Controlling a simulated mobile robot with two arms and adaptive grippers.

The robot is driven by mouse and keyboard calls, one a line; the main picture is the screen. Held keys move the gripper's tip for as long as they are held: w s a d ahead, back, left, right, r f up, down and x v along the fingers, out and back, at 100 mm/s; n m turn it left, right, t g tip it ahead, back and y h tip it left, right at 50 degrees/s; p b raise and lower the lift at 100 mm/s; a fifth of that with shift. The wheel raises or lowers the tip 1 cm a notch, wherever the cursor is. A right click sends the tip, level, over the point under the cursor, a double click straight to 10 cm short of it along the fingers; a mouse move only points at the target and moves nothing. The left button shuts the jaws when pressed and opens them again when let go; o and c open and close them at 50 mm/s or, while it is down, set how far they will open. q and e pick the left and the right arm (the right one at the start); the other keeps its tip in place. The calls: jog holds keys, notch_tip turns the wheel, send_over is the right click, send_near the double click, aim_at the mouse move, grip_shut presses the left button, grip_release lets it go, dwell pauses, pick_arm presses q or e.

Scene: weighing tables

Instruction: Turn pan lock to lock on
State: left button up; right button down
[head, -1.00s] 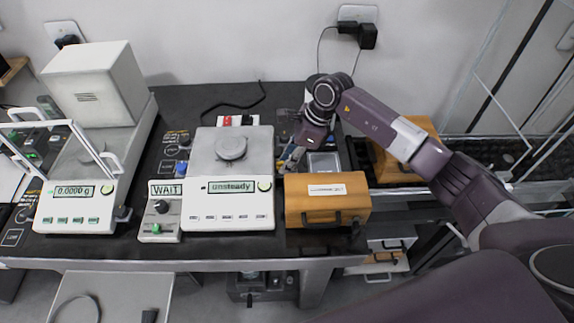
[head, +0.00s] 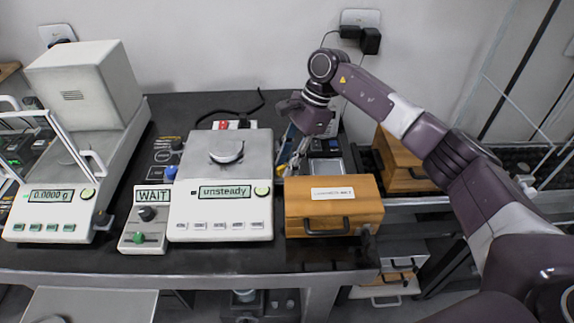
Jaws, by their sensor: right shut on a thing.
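The bench scale (head: 222,207) stands mid-table, its display reading "unsteady", with a round grey metal piece (head: 226,151) on its plate. At its left is a small box (head: 143,238) with a "WAIT" sign, a black knob (head: 147,213) and a green slider (head: 138,237). I cannot tell which part is the pan lock. My right gripper (head: 289,165) points down just right of the scale, behind the wooden box. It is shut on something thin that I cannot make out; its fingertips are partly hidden. My left gripper is not in view.
A wooden box (head: 334,193) with a black handle stands right of the scale. Another wooden box (head: 397,160) is farther right. An enclosed balance (head: 50,208) reading 0.0000 g stands at left. A blue knob (head: 170,172) and dark labels lie between the balances.

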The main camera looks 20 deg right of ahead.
dwell(0.3)
jog(key=c, duration=1.6)
grip_release()
